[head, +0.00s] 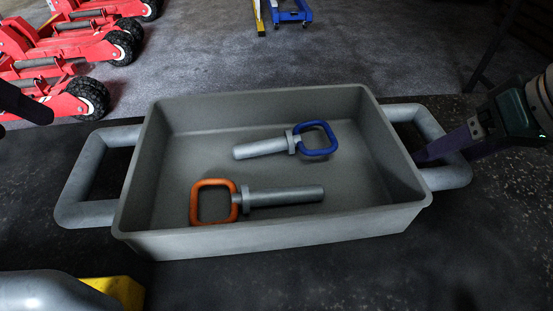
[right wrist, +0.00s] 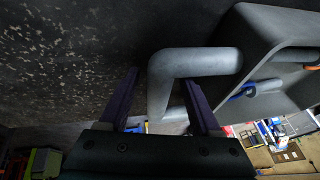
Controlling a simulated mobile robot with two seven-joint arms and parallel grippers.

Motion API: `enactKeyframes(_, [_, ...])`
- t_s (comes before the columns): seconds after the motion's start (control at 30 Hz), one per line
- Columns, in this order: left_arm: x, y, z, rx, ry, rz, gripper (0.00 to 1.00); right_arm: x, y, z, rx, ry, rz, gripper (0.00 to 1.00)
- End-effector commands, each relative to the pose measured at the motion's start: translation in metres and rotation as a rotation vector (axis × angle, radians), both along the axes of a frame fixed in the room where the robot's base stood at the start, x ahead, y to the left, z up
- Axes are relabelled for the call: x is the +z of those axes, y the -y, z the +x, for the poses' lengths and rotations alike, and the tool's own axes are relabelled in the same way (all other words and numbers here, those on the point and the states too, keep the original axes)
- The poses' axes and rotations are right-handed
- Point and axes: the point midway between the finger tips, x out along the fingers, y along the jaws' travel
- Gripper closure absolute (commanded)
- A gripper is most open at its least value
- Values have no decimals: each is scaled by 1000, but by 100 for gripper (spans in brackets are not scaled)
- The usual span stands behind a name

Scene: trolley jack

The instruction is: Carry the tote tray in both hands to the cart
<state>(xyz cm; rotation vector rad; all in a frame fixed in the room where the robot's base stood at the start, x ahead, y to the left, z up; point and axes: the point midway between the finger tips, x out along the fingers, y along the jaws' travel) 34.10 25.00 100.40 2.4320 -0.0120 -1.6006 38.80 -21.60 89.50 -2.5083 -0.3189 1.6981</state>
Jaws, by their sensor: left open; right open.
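The grey tote tray (head: 270,226) rests on a dark speckled surface, with a tube handle at each end: the left handle (head: 72,188) and the right handle (head: 452,150). Inside the tray lie a pin with a blue ring (head: 262,147) and a pin with an orange ring (head: 285,196). My right gripper (head: 447,152) is at the right handle. In the right wrist view its open fingers (right wrist: 163,100) stand on either side of the handle tube (right wrist: 158,92); contact cannot be told. My left gripper (head: 24,106) shows only partly at the left edge, above and apart from the left handle.
Red trolley jacks (head: 75,45) with black wheels stand on the grey floor at the upper left. A blue and yellow piece of equipment (head: 288,15) stands at the top. A grey rounded object (head: 45,292) and a yellow block (head: 118,291) are at the lower left.

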Motion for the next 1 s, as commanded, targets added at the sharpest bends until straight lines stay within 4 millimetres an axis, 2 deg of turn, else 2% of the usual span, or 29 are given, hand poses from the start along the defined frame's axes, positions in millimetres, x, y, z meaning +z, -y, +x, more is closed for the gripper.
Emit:
enactKeyframes(0.13, [0, 0, -1, -2, -4, 0, 35, 8, 2, -2, -1, 2, -1, 35])
enactKeyframes(0.27, [0, 1, -1, -1, -3, -1, 35, 27, 8, -10, -2, 4, -5, 35])
enactKeyframes(0.5, [0, 0, -1, -1, -3, -1, 35, 86, 22, -32, -2, 8, -5, 35])
enactKeyframes(0.67, [0, 0, -1, -1, -3, -1, 35, 98, 30, -33, -7, 21, -15, 35])
enactKeyframes(1.0, [0, 0, -1, -1, -3, 0, 35, 108, 28, -42, -1, 2, -3, 35])
